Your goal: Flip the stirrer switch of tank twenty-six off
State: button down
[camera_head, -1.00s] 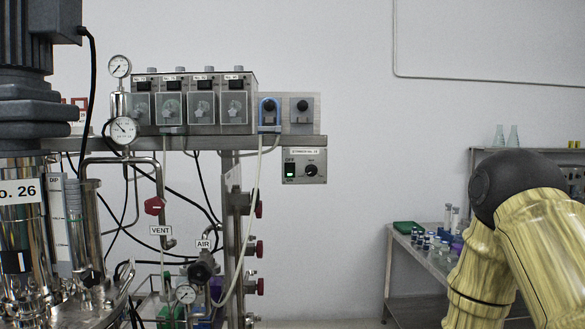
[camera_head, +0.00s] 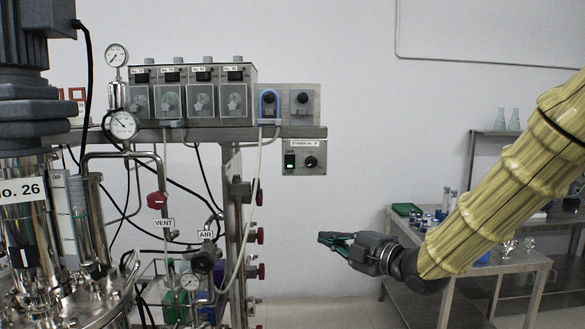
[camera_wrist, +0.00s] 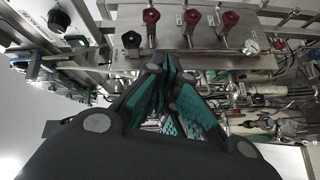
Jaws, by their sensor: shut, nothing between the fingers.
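The stirrer box (camera_head: 304,157) is a small grey panel under the right end of the shelf in the head view. It carries a green-lit rocker switch (camera_head: 290,162) between small OFF and ON labels and a black round knob (camera_head: 311,162). The box's printed label is too small to read surely. Tank No. 26 (camera_head: 22,190) stands at the far left. My gripper (camera_head: 322,239) is below and to the right of the box, well apart from it, pointing left. In the wrist view my gripper's green-padded fingers (camera_wrist: 160,68) are closed together and empty.
Pump units (camera_head: 190,98) sit on the shelf (camera_head: 215,134). Red valve knobs (camera_head: 260,236) stick out below the shelf; similar red knobs (camera_wrist: 193,17) show in the wrist view. A side table (camera_head: 515,262) with small bottles stands at right. The wall right of the box is clear.

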aim_at(292, 164)
notch_tip(292, 164, up, 15)
jog(key=s+a+n+y+p, duration=0.1)
jog(key=s+n+y, duration=0.1)
jog(key=n, duration=0.3)
jog(key=shift+s+a+y, duration=0.2)
jog(key=shift+a+y, duration=0.1)
jog(key=shift+a, duration=0.1)
jog(key=shift+f, duration=0.1)
jog(key=p+x, duration=0.2)
jog(key=x, duration=0.2)
jog(key=w+d+p+x, duration=0.1)
jog(key=p+x, duration=0.2)
jog(key=x, duration=0.1)
jog(key=w+p+x, duration=0.1)
jog(key=p+x, duration=0.1)
jog(key=x, duration=0.2)
jog(key=shift+w+d, duration=0.15)
jog(key=shift+w+p, duration=0.15)
jog(key=shift+p, duration=0.15)
jog(key=shift+w+a+n, duration=0.1)
jog(key=shift+a+n, duration=0.1)
jog(key=shift+n, duration=0.1)
